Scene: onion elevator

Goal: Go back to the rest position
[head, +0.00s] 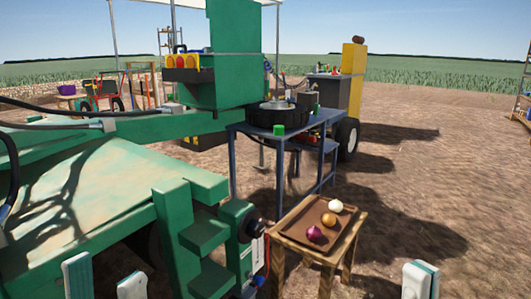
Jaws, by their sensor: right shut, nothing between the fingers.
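My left gripper (105,281) shows at the bottom left edge of the head view. Its two pale fingertips stand apart with nothing seen between them. My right gripper (420,280) shows at the bottom right, its fingertips close together and empty. Both are cut off by the lower picture edge, so the arms behind them are hidden. A white onion (336,206), a brown onion (329,220) and a red onion (314,233) lie on a brown tray (304,214). Both grippers are apart from the onions.
The tray rests on a small wooden table (283,238). A large green machine (100,190) fills the left side close to my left gripper. Bare soil (460,190) is open at the right.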

